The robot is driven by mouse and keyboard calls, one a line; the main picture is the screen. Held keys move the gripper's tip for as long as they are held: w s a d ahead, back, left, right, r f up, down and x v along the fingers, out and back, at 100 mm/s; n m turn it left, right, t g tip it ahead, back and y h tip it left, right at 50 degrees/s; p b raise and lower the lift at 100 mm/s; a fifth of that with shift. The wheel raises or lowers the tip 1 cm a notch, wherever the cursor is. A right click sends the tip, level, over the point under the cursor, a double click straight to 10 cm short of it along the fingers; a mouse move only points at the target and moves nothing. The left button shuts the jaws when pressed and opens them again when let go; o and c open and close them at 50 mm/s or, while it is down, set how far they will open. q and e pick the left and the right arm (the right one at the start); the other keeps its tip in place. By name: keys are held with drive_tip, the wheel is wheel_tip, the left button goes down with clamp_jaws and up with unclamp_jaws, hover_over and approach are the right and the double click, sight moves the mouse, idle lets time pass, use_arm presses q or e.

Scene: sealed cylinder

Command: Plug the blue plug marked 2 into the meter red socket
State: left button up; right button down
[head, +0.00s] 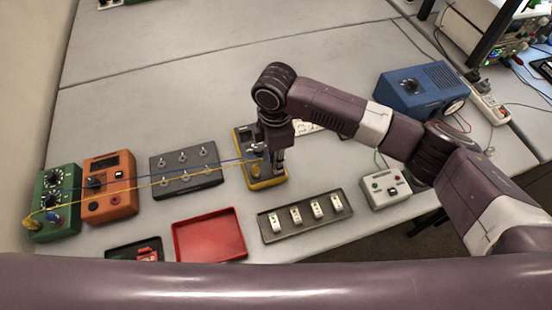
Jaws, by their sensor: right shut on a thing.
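The meter (268,184), a yellow case with a dark face, stands at the middle of the bench. My right gripper (272,158) points down over it and hides much of its face. It is shut on what looks like the blue plug (258,147), at the end of a blue cable; its mark cannot be read. I cannot tell whether the plug touches the meter. The red socket is not distinguishable behind the gripper. A yellow cable (150,181) also runs from the green box to the meter. My left gripper is not in view.
A green box (58,190), an orange box (112,200) and a dark switch panel (172,178) stand left of the meter. A red tray (208,222) and a tray of white blocks (272,236) lie in front. A blue box (425,95) stands right.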

drive_tip(key=shift+f, duration=0.4)
drive_tip(key=c, duration=1.8)
unclamp_jaws()
drive_tip(key=shift+o, duration=0.2)
drive_tip(key=shift+r, duration=0.1)
wheel_tip(320, 180, up, 12)
drive_tip(key=shift+a+f, duration=0.1)
drive_tip(key=shift+f, duration=0.1)
